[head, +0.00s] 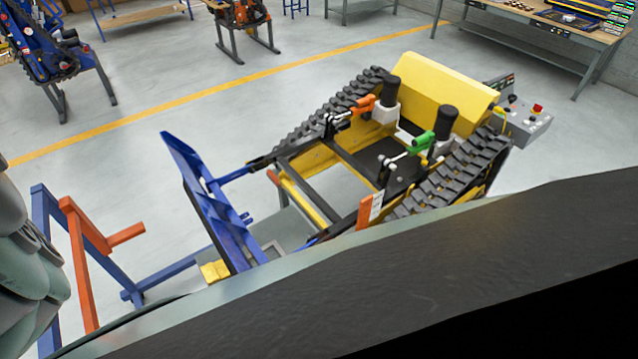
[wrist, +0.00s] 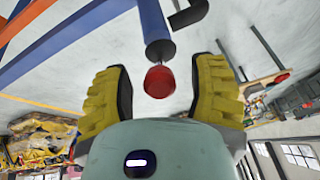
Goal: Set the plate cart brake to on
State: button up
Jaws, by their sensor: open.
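A red ball knob (wrist: 159,82) sits at the end of a dark collar on a blue bar (wrist: 152,18) in the wrist view. My gripper (wrist: 162,66) is open, with one yellow-and-black finger on each side of the knob. Gaps show between the fingers and the knob, and I cannot tell its depth between them. In the head view a blue and orange frame (head: 78,262) stands at the lower left, partly hidden by my arm. I cannot tell whether it is the plate cart. No brake label is readable. The fingers are not visible in the head view.
A tracked carrier (head: 440,88) with a yellow hood, black tracks, orange and green levers and a blue front plate (head: 208,205) stands in the middle of the head view. Its control box (head: 520,125) is at right. Open floor (head: 190,90) lies behind it, with workbenches (head: 550,25) farther back.

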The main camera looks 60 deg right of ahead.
dwell(0.3)
grip_shut()
dwell(0.4)
